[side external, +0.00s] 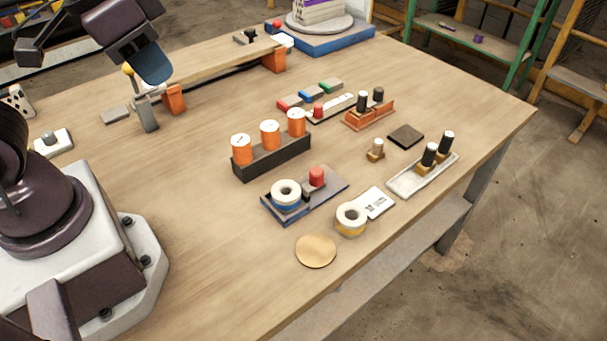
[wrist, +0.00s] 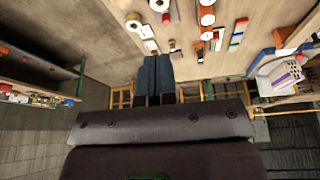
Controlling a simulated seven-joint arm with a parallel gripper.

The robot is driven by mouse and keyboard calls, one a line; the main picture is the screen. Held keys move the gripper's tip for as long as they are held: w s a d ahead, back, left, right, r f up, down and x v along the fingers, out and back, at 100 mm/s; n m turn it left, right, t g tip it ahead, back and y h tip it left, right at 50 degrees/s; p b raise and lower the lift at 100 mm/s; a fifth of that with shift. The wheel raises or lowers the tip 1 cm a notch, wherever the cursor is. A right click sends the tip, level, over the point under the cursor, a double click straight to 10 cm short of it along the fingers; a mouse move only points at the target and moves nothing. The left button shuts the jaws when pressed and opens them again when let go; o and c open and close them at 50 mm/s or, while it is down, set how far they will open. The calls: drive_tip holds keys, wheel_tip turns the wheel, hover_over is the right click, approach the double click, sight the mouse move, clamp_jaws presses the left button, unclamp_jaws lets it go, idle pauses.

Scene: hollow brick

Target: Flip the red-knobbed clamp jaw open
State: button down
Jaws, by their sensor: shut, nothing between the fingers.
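Several red knobs show in the side view. One red knob (side external: 316,176) stands on a flat grey plate beside a white-and-blue roll. A second small red knob (side external: 318,110) stands on a pale strip, and a red ball (side external: 277,25) shows at the far end of the beam. I cannot tell for sure which belongs to the clamp jaw. My gripper (side external: 155,80) is shut and empty above the beam's near end, close to a yellow-knobbed grey post (side external: 147,112). Its blue fingers lie together in the wrist view (wrist: 157,60), well apart from the red knobs.
A wooden beam (side external: 215,68) rests on orange blocks. A dark rack (side external: 272,158) holds orange cylinders mid-table. An orange holder (side external: 369,114), a white tray (side external: 421,176) with black-topped pegs and a yellow-white roll (side external: 350,218) stand to the right.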

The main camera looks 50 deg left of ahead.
drive_tip(key=w+d+f+n+g+h, duration=0.1)
drive_tip(key=w+d+f+g+h, duration=0.15)
drive_tip(key=d+f, duration=0.55)
drive_tip(key=n+t+y, duration=0.5)
drive_tip(key=n+y, duration=0.2)
drive_tip(key=n, duration=0.8)
approach(302, 188)
wheel_tip(302, 188, up, 4)
drive_tip(key=shift+s+a+f, duration=0.1)
drive_tip(key=shift+s+a, duration=0.05)
drive_tip(key=shift+f, duration=0.1)
drive_tip(key=x, duration=1)
